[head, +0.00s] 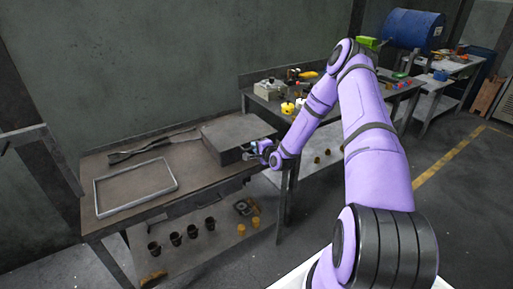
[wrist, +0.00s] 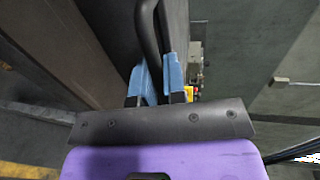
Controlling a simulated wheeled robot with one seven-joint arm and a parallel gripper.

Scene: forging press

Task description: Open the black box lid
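The black box (head: 235,132), dark grey in this light, sits at the right end of the near workbench. Its flat lid looks closed. My gripper (head: 262,149) is at the box's right front side. In the wrist view, a dark curved handle (wrist: 147,25) runs down between the two blue fingers of my gripper (wrist: 160,72). The fingers lie close on both sides of the handle, with no clear gap, and look shut on it. The handle's lower end is hidden between the fingers.
An empty metal tray (head: 135,188) and long dark tongs (head: 150,147) lie on the workbench (head: 195,180) left of the box. Several dark cups (head: 176,238) stand on its lower shelf. A second bench with yellow-topped parts (head: 288,107) stands close behind my forearm.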

